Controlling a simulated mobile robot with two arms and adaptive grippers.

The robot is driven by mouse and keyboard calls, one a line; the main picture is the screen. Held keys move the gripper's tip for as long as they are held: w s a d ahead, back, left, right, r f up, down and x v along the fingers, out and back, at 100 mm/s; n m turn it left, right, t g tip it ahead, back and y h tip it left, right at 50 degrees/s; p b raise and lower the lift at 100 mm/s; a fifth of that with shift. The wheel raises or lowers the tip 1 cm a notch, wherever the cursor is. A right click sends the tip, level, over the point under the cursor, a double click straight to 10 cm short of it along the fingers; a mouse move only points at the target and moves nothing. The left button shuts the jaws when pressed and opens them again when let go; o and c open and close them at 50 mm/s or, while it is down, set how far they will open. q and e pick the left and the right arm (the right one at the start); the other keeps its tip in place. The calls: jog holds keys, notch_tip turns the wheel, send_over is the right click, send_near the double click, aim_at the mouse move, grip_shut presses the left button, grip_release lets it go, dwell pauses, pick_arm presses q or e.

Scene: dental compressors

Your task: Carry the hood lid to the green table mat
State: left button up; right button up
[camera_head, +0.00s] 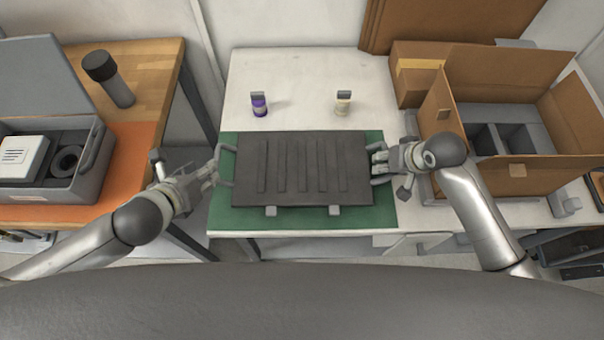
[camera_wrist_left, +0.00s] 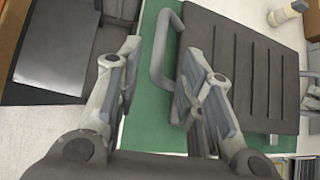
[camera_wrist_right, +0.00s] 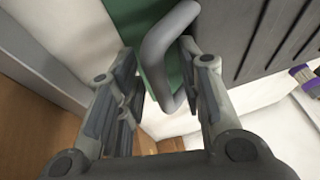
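The hood lid (camera_head: 300,168) is a dark grey ribbed panel with a loop handle at each end. It appears to lie flat on the green table mat (camera_head: 260,218), whose edges show around it. My left gripper (camera_head: 215,168) is open at the lid's left handle (camera_wrist_left: 160,50); in the left wrist view the handle lies ahead of the fingers, nearer the right one, with gaps. My right gripper (camera_head: 380,163) is open at the right handle (camera_wrist_right: 165,60); in the right wrist view the handle reaches between the spread fingers, close to the right one.
An open cardboard box (camera_head: 510,185) stands right. A wooden table with an open grey case (camera_head: 95,170) and a dark cylinder (camera_head: 110,80) is left.

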jog(key=shift+r, duration=0.2)
pick_arm(q)
jog(key=v, duration=0.2)
jog(key=shift+s+r, duration=0.2)
pick_arm(e)
jog(key=v, duration=1.1)
jog(key=shift+s+r, duration=0.2)
jog(key=shift+r, duration=0.05)
jog(key=shift+d, duration=0.15)
